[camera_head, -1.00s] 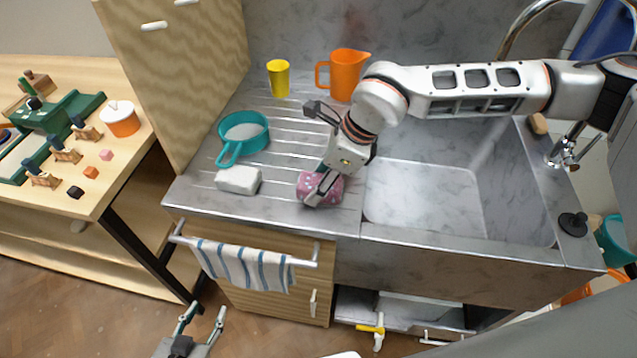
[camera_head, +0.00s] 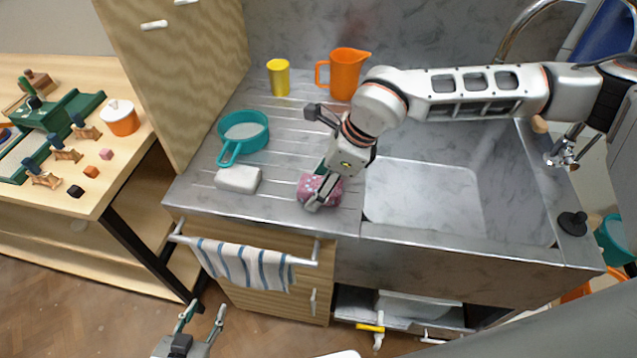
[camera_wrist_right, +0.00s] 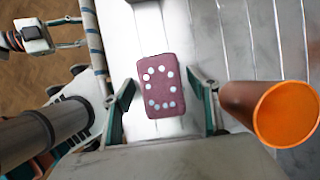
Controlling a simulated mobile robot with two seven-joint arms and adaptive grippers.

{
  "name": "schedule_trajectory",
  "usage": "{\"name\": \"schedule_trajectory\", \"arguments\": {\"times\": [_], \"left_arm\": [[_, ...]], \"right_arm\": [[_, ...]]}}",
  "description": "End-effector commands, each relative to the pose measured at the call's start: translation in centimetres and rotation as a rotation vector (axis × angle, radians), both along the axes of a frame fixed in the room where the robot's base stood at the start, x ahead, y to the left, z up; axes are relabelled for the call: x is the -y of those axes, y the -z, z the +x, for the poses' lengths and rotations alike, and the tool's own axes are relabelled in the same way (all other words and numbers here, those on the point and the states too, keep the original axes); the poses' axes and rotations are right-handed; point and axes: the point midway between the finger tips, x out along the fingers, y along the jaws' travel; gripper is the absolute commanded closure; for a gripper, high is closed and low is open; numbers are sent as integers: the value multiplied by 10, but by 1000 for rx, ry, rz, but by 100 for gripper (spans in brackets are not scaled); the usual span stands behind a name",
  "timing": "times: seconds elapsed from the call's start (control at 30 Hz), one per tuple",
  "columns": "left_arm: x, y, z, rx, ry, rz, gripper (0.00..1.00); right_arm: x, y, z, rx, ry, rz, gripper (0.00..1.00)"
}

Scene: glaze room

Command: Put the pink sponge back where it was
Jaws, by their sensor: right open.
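The pink sponge (camera_head: 306,190) with pale dots lies on the ribbed metal drainboard, near its front edge and left of the sink basin. In the right wrist view the sponge (camera_wrist_right: 160,86) lies flat between the spread fingers of my right gripper (camera_wrist_right: 164,88), with a gap on each side. In the head view my right gripper (camera_head: 319,190) points down over the sponge and partly hides it. My left gripper (camera_head: 204,318) is open and empty, low in front of the cabinet.
A white block (camera_head: 238,179) lies left of the sponge. A teal pan (camera_head: 243,133), yellow cup (camera_head: 279,78) and orange jug (camera_head: 346,75) stand behind. The sink basin (camera_head: 425,195) is to the right. A striped towel (camera_head: 243,264) hangs in front.

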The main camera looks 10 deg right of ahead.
Motion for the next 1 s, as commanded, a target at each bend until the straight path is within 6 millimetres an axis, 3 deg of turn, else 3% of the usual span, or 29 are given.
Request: {"name": "schedule_trajectory", "arguments": {"times": [0.53,0.73,1.0], "left_arm": [[0,15,-2,-5,0,0,60],[0,16,-2,-6,0,1,60],[0,16,-2,-5,0,0,60]], "right_arm": [[37,-93,-15,5,2,1,41],[42,-107,-18,3,0,1,41],[43,-109,-18,2,-1,1,41]]}}
